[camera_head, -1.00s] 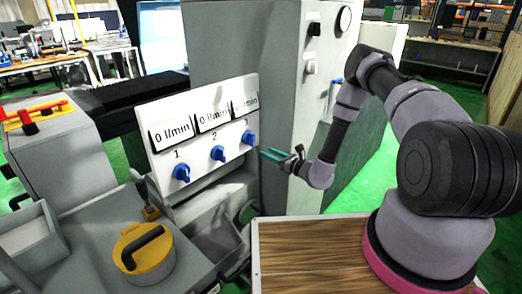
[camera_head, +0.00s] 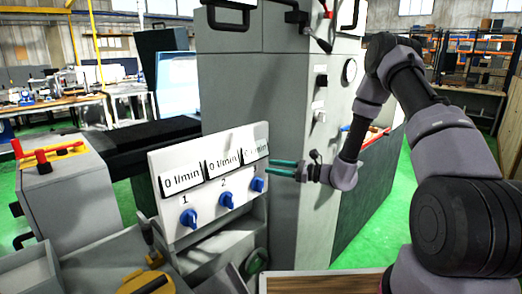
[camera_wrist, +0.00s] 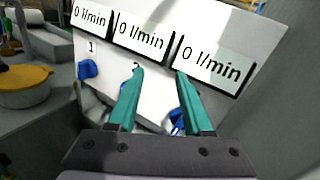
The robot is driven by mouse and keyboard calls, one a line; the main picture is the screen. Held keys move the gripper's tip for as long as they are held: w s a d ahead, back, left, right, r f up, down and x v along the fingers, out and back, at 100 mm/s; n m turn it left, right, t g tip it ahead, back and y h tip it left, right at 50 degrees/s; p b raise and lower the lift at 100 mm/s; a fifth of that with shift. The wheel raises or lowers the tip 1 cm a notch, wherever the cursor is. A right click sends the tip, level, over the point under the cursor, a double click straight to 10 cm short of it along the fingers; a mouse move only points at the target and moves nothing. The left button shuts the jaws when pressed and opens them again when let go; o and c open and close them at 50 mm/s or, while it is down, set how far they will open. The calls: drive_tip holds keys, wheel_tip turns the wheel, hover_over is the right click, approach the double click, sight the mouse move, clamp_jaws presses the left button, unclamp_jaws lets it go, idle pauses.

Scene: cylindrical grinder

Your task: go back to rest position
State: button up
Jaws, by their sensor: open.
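My gripper (camera_head: 284,168) has teal fingers and is open and empty. In the head view it points left at the right end of a white panel (camera_head: 170,228), close to knob 3. The panel carries several "0 l/min" displays and blue knobs: knob 1 (camera_head: 188,218), knob 2 (camera_head: 227,199) and knob 3 (camera_head: 257,184). In the wrist view the spread fingers (camera_wrist: 158,80) lie in front of the panel, with knob 3 (camera_wrist: 177,121) partly hidden behind the right finger and knob 2 largely hidden by the left. I cannot tell whether the fingers touch the panel.
A tall grey machine cabinet (camera_head: 240,95) stands behind the panel and beside my gripper. A yellow lid with a black handle (camera_wrist: 24,80) sits left of the panel. A wooden-topped surface (camera_head: 325,284) lies below my arm. Green floor (camera_head: 385,215) is open at right.

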drive_tip(key=s+d+r+n+g+h, duration=0.1)
drive_tip(key=s+r+n+g+h, duration=0.2)
drive_tip(key=s+r+n, duration=0.35)
drive_tip(key=s+d+r+n+g+h, duration=0.2)
drive_tip(key=s+r+n+g, duration=0.2)
drive_tip(key=s+r, duration=0.6)
drive_tip(key=s+d+r+n+t+h, duration=0.5)
drive_tip(key=s+d+r+t+h, duration=0.3)
drive_tip(key=s+d+r+h, duration=0.2)
drive_tip(key=s+d+r, duration=0.2)
drive_tip(key=d+r, duration=0.2)
drive_tip(key=d, duration=0.2)
drive_tip(key=shift+s+r, duration=0.2)
